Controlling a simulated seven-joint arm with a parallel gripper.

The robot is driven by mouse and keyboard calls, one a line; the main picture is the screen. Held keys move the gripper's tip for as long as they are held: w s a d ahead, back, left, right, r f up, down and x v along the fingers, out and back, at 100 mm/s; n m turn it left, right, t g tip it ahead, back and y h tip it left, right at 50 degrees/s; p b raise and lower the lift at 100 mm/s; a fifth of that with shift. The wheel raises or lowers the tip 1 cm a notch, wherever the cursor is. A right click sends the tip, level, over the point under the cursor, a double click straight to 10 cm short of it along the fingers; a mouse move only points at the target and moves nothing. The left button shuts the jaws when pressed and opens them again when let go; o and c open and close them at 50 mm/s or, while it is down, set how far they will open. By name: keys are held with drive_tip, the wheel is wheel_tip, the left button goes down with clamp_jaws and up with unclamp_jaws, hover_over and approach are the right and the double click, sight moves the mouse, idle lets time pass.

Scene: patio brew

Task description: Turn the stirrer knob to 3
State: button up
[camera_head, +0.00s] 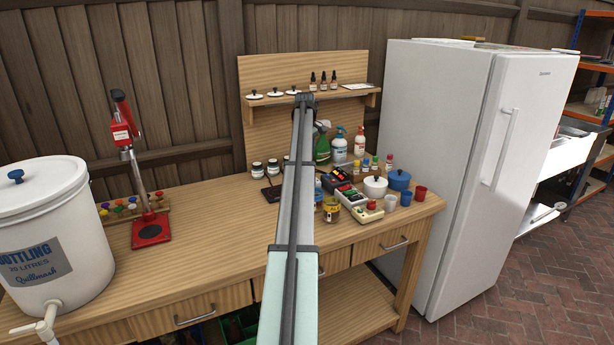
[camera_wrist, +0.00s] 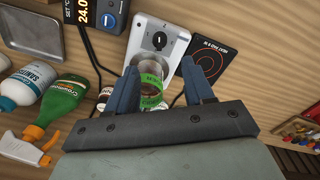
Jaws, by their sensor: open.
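The stirrer is a white unit (camera_wrist: 141,29) in the wrist view, with a black round knob (camera_wrist: 158,40) on its face. Marks sit around the knob, but I cannot read its setting surely. A clear vessel with a green label (camera_wrist: 150,84) shows just below the knob and partly covers the unit. My gripper (camera_wrist: 160,69) is open, with its two blue fingers apart on either side of the vessel in the picture. The knob appears beyond the fingertips, with nothing gripped. In the head view my arm hides the fingertips, and I cannot make out the stirrer there.
A controller reading 24.0 (camera_wrist: 84,12) and a black square pad (camera_wrist: 206,62) flank the stirrer. Bench clutter includes a blue pot (camera_head: 399,181) and red cup (camera_head: 420,193). A shelf (camera_head: 330,94) is above.

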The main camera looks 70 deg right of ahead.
drive_tip(key=f, duration=1)
drive_tip(key=shift+d, duration=0.2)
drive_tip(key=shift+c, duration=0.2)
clamp_jaws()
drive_tip(key=shift+m, duration=0.4)
drive_tip(key=m, duration=1.1)
drive_tip(key=shift+d+m, duration=0.1)
drive_tip(key=shift+m, duration=0.2)
idle(0.3)
